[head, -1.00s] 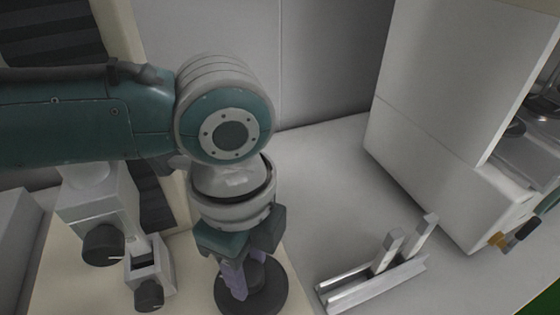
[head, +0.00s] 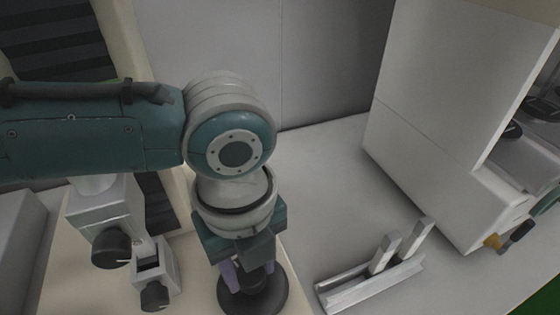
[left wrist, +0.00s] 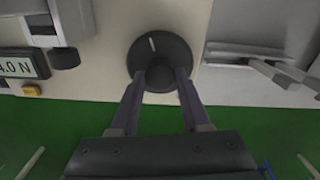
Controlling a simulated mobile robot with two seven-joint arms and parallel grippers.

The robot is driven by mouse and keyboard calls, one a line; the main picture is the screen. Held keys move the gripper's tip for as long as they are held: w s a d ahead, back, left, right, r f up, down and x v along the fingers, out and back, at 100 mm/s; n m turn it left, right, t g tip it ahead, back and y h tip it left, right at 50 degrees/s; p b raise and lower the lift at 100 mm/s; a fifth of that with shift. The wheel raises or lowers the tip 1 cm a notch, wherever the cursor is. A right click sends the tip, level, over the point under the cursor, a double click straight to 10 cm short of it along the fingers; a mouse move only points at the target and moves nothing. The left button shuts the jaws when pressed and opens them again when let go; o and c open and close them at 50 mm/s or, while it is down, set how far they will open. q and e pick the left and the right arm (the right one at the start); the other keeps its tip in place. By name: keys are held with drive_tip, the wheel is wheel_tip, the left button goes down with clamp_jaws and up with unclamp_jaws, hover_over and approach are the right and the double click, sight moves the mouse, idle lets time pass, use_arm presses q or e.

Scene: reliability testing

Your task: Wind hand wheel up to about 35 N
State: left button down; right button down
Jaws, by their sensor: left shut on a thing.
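The hand wheel is a dark round disc (head: 277,297) with a raised hub, low in the head view below my left gripper (head: 247,274). In the left wrist view the wheel (left wrist: 172,46) has a white mark near its top, slightly left of centre. My left gripper (left wrist: 160,76) is shut on the wheel's hub, one purple finger on each side. A force display (left wrist: 20,66) at the left edge of the wrist view is cut off; only "4.0 N" shows. My right gripper is not in view.
A grey fixture with dark knobs (head: 111,248) stands left of the wheel. A metal rail with two upright bars (head: 370,284) lies to its right. A large white cabinet (head: 430,130) stands farther right. Grey bench surface between them is clear. A yellow button (left wrist: 31,90) sits below the display.

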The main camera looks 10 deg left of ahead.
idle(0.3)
use_arm(q)
drive_tip(key=shift+c, duration=1.9)
unclamp_jaws()
wheel_tip(320, 180, up, 10)
drive_tip(key=p, duration=0.1)
